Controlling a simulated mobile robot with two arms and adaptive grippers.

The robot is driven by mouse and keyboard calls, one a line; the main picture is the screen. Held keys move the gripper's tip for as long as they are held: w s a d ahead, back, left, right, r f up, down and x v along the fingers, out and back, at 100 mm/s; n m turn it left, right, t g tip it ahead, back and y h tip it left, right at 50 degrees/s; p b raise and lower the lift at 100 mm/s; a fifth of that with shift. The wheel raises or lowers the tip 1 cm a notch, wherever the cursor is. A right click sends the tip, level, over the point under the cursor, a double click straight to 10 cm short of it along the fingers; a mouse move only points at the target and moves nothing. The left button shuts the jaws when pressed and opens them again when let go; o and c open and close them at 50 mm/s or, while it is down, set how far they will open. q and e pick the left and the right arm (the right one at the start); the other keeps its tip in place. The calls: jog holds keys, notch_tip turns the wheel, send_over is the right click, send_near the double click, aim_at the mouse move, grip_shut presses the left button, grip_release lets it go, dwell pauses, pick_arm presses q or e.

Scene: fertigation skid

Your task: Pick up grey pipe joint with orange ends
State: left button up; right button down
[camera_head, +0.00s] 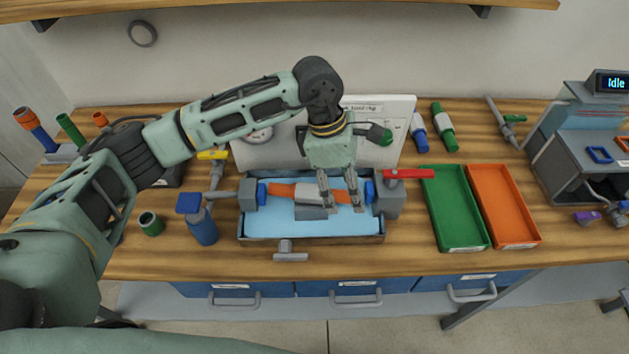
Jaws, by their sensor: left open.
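The grey pipe joint with orange ends (308,192) lies across the middle of a blue-lined fixture tray (265,226), between two grey clamp blocks. Each block has a blue part on its inner side. My left gripper (341,207) reaches down over the right half of the joint, open, with its fingers pointing at the tray. The fingers cover part of the joint's right end. Whether they touch it cannot be told from this view. My right gripper is not in view.
A green tray (455,235) and an orange tray (505,226) stand empty to the right. A red-handled valve (408,173) sits at the fixture's right side. A blue bottle-shaped part (203,226) stands to its left. A panel (390,106) rises behind. Blue drawers are below the bench edge.

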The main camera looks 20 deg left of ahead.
aim_at(311, 187)
pick_arm(q)
jog(key=w+a+y, duration=0.1)
jog(key=a, duration=0.1)
jog(key=w+a+y, duration=0.1)
jog(key=a, duration=0.2)
jog(key=w+a+y, duration=0.1)
jog(key=a, duration=0.1)
jog(key=shift+w+a+r+t, duration=0.1)
jog(key=shift+a+r+t, duration=0.2)
jog(key=shift+r, duration=0.1)
jog(key=f+p, duration=0.1)
jog(key=f, duration=0.1)
jog(key=f+p, duration=0.1)
jog(key=f, duration=0.1)
jog(key=f+p, duration=0.2)
jog(key=shift+s+a, duration=0.25)
jog(key=shift+s, duration=0.1)
jog(key=shift+f, duration=0.65)
jog(key=c, duration=1.4)
jog(key=shift+w+r, duration=0.1)
jog(key=shift+r, duration=0.05)
